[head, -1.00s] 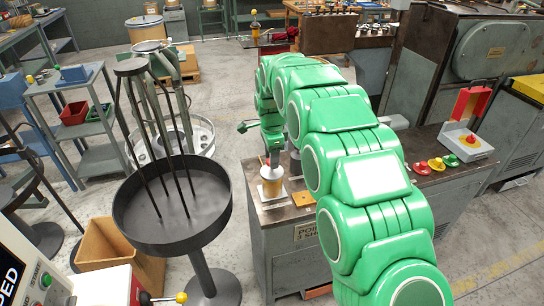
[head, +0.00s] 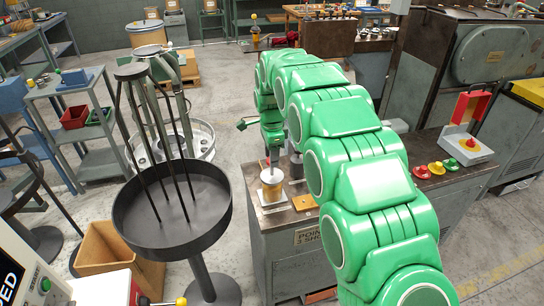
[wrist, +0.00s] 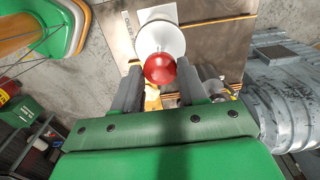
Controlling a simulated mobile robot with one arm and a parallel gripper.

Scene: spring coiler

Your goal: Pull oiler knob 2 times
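The oiler (head: 272,184) stands upright on a pale plate at the near left corner of the bench, with a white top and an amber body. In the wrist view its white round top (wrist: 160,40) shows beyond a red ball knob (wrist: 160,68). My gripper (wrist: 160,70) reaches down over the oiler, with one grey finger on each side of the knob. The fingers stand about a knob's width apart. I cannot tell if they touch the knob.
The bench (head: 445,178) carries red, yellow and green knobs (head: 447,164) and an open red-lidded case (head: 468,140). A black round stand with upright rods (head: 172,240) is left of the bench. Bare floor lies between them.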

